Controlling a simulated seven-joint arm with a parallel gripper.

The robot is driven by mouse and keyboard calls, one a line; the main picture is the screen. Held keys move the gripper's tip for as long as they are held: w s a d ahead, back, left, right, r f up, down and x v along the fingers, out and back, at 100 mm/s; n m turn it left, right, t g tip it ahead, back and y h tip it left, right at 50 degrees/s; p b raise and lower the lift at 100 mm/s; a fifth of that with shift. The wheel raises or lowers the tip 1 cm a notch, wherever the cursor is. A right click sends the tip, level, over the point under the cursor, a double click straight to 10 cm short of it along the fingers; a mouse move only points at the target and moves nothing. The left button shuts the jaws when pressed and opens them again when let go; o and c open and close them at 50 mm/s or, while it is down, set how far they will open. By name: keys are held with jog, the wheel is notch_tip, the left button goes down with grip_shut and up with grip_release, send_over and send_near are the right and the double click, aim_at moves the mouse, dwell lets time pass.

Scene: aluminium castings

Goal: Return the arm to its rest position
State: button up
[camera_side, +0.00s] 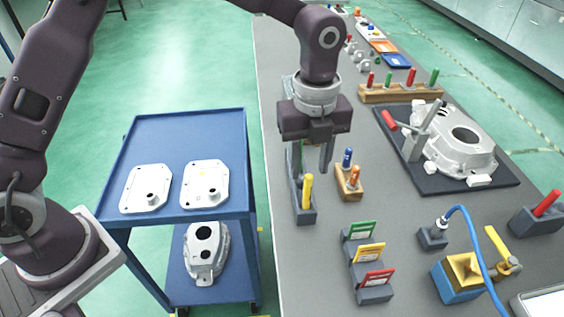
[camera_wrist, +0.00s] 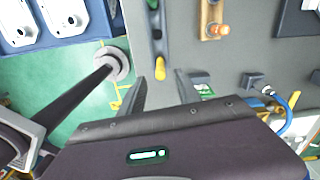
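My gripper (camera_side: 313,160) hangs in the air above the near left part of the grey bench, with its fingers pointing down. In the wrist view my gripper (camera_wrist: 161,80) has its two fingers apart, with nothing held between them. A yellow-handled tool (camera_side: 308,190) stands in a dark grey holder (camera_side: 306,216) just below the gripper; its yellow handle (camera_wrist: 160,69) shows just past the fingertips in the wrist view. Part of the holder is hidden behind the gripper in the side view.
A blue cart (camera_side: 190,127) with two pale cover plates stands left of the bench. A wooden block (camera_side: 349,187) with two handles is right of the gripper. A casting (camera_side: 462,150) lies on a dark mat. Green, yellow and red tagged blocks (camera_side: 368,254) stand in front.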

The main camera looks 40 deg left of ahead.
jog(key=s+a+r+n+t, duration=0.3)
jog(key=s+a+r+n, duration=0.6)
jog(key=a+r+n, duration=0.3)
jog(key=s+a+n+t, duration=0.1)
jog(key=s+a+n, duration=0.1)
jog(key=s+n, duration=0.5)
jog(key=s+a+r+n+t, duration=0.1)
jog(key=s+a+n, duration=0.2)
jog(key=s+n, duration=0.3)
jog(key=shift+s+r+n+t, duration=0.3)
jog(key=shift+s+n, duration=0.1)
jog(key=shift+s, duration=0.7)
